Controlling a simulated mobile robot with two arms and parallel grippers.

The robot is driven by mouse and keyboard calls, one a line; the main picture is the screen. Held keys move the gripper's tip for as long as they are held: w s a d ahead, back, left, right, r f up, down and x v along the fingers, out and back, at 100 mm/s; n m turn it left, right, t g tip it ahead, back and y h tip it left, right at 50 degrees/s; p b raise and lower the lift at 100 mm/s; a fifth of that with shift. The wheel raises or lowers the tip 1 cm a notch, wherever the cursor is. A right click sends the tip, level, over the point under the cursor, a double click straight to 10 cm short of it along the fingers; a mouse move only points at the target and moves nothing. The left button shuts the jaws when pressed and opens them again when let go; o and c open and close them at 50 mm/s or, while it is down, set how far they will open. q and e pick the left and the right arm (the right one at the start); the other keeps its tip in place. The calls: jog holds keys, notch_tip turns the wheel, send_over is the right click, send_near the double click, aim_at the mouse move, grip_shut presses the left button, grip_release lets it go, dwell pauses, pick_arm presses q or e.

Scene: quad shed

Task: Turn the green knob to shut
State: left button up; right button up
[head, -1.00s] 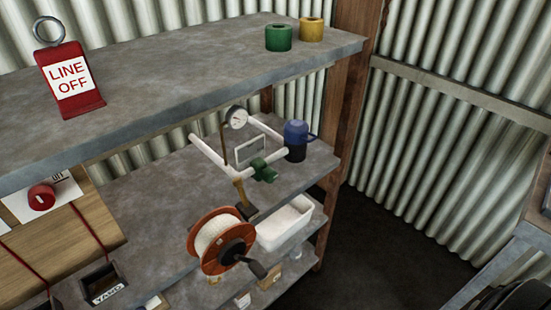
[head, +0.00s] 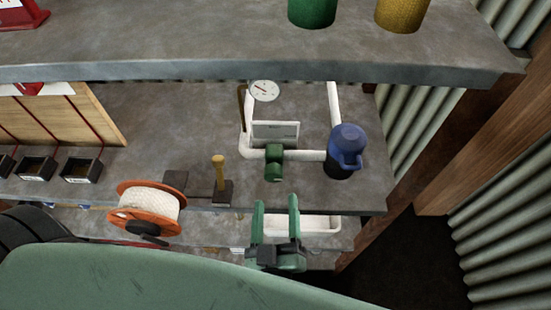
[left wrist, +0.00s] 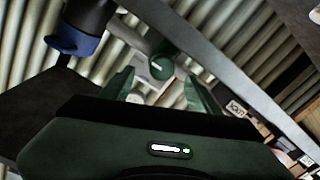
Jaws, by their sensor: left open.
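The green knob (head: 274,162) sits on the front run of a white pipe (head: 312,155) on the middle shelf. It also shows in the left wrist view, where the knob (left wrist: 161,67) has a pale mark on its face, beyond the fingers. My left gripper (head: 276,208) is open and empty, its two green fingers pointing at the knob from in front and a little below. The fingers appear apart from the knob. In the left wrist view the gripper (left wrist: 160,88) has its fingertips on either side below the knob. My right gripper is not in view.
A dark blue jug (head: 346,150) stands close to the knob's right. A round gauge (head: 264,91) rises from the pipe behind. An orange spool (head: 147,209) is at the left front. The upper shelf (head: 210,50) overhangs the pipe.

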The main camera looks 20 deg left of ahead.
aim_at(273, 179)
pick_arm(q)
jog(key=shift+w+a+r, duration=0.1)
jog(key=shift+w+a, duration=0.1)
jog(key=shift+w, duration=0.1)
jog(key=w, duration=0.1)
jog(key=a, duration=0.1)
jog(key=w, duration=0.1)
jog(key=shift+w+a+r+p, duration=0.2)
jog(key=shift+w+r+p, duration=0.05)
jog(key=shift+w+p, duration=0.15)
jog(key=x, duration=0.3)
jog(key=shift+w+f, duration=0.15)
jog(key=shift+w, duration=0.1)
jog(key=shift+w+a+p, duration=0.1)
jog(key=shift+w+p, duration=0.2)
grip_shut()
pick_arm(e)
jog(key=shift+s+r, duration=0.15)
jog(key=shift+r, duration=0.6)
